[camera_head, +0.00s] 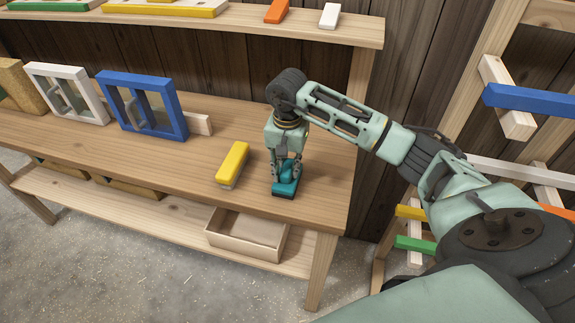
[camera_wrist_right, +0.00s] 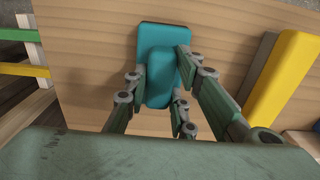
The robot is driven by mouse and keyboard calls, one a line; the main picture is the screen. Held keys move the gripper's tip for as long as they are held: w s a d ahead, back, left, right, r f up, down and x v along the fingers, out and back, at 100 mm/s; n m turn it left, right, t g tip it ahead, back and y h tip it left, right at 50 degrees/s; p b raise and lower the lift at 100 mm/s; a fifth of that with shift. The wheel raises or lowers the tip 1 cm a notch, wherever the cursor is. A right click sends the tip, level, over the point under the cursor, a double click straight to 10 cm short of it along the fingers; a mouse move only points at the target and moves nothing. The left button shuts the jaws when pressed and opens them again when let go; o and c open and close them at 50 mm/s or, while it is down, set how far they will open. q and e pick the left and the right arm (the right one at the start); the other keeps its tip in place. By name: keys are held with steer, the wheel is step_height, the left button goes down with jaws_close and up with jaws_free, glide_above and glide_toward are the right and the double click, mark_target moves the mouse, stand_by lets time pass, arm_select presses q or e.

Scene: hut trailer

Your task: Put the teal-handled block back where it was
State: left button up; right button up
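The teal-handled block (camera_head: 286,182) is on the wooden workbench near its right front part, with a dark underside. In the right wrist view the block (camera_wrist_right: 165,35) shows its teal top and raised handle. My right gripper (camera_head: 287,168) points down over it. Its fingers (camera_wrist_right: 162,70) lie along both sides of the handle and appear to touch it, so it looks shut on the handle. The block appears to rest on the bench top. My left gripper is not in view.
A yellow-handled block (camera_head: 233,162) lies just left of the teal one. A blue frame (camera_head: 142,104) and a white frame (camera_head: 68,92) stand farther left. An open wooden box (camera_head: 247,232) sits on the lower shelf. A rack with coloured bars (camera_head: 530,101) stands at right.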

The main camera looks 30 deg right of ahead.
mark_target(287, 167)
steer(key=o, duration=0.4)
steer(key=shift+f, duration=0.1)
steer(key=shift+r+b, duration=1.65)
steer(key=shift+r, duration=4.45)
